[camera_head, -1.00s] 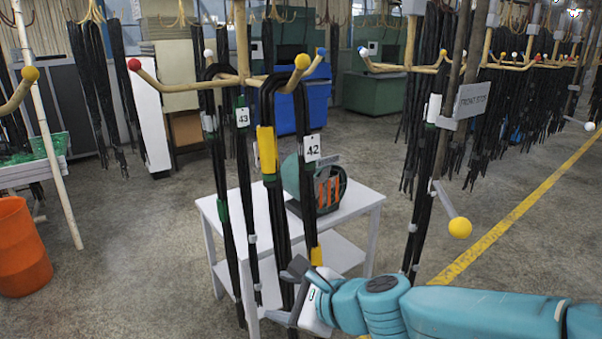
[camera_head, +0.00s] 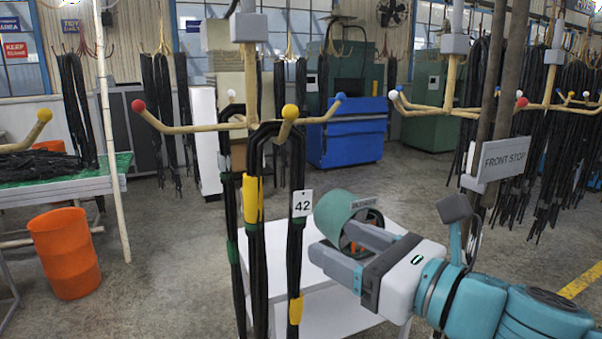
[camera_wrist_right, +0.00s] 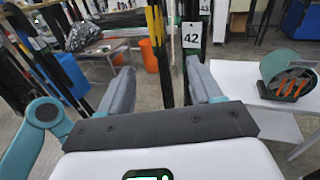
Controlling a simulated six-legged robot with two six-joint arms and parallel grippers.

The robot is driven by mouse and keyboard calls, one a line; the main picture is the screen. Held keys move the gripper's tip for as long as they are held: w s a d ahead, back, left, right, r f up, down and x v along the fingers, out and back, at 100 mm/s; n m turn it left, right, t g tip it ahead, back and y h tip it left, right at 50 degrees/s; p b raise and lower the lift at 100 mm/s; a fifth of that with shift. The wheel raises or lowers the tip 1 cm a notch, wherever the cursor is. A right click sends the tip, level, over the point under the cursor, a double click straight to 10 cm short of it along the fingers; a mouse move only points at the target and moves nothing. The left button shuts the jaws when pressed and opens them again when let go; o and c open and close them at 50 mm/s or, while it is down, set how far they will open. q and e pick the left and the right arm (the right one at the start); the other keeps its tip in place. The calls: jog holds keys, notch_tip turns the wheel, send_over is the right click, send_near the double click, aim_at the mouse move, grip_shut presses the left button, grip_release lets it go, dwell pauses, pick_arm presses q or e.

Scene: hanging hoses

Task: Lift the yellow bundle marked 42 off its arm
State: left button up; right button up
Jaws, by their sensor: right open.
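The bundle marked 42 (camera_head: 252,202) is of black hoses with yellow bands. It hangs folded over the wooden arm with the yellow ball tip (camera_head: 290,112). Its white 42 tag (camera_head: 301,203) faces me. My right gripper (camera_head: 330,243) is open and empty, right of the bundle and a little below the tag, pointing towards it. In the right wrist view the bundle (camera_wrist_right: 155,22) and its tag (camera_wrist_right: 191,35) show ahead, roughly in line with the gap of the open right gripper (camera_wrist_right: 160,70). My left gripper is not in view.
Another black hose bundle (camera_head: 231,248) hangs close on the left. A white table (camera_head: 330,262) with a green round machine (camera_head: 340,215) stands behind. A FRONT STOP sign (camera_head: 503,160) on posts is to the right. An orange bin (camera_head: 66,255) stands left.

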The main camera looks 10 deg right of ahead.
send_near(262, 200)
jog(key=a+x, duration=0.1)
jog(key=x, duration=0.7)
jog(key=shift+w+d+f, duration=0.15)
jog(key=shift+w+f, duration=0.05)
jog(key=shift+w, duration=0.15)
jog(key=shift+s+d, duration=0.2)
jog(key=shift+w+a, duration=0.15)
grip_shut()
jog(key=shift+r, duration=0.2)
